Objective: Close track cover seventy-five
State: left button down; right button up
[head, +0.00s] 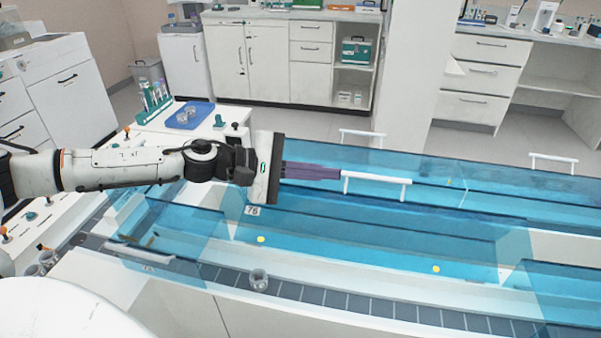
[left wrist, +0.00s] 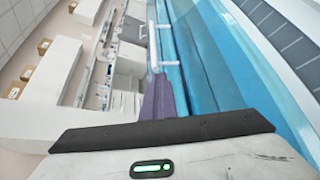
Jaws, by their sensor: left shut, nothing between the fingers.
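The blue see-through track cover (head: 330,225) in the middle has a number label (head: 252,211) at its left end, which I read as 75 or 76. Blue panels rise behind the track, and a white bar handle (head: 376,180) shows along the middle one. My left gripper (head: 338,173) reaches in from the left, its purple fingers shut and empty. The fingertips are at or very near the left end of this handle; I cannot tell if they touch. In the left wrist view a white handle (left wrist: 163,64) shows just beyond the purple fingers. My right gripper is not in view.
Other white handles are at the back (head: 362,136), far right (head: 553,161) and front left (head: 140,251). A tube rack (head: 155,100) and blue tray (head: 190,115) are at the back left.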

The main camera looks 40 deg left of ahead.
pick_arm(q)
jog(key=shift+s+d+r, duration=0.1)
jog(key=shift+d+r, duration=0.2)
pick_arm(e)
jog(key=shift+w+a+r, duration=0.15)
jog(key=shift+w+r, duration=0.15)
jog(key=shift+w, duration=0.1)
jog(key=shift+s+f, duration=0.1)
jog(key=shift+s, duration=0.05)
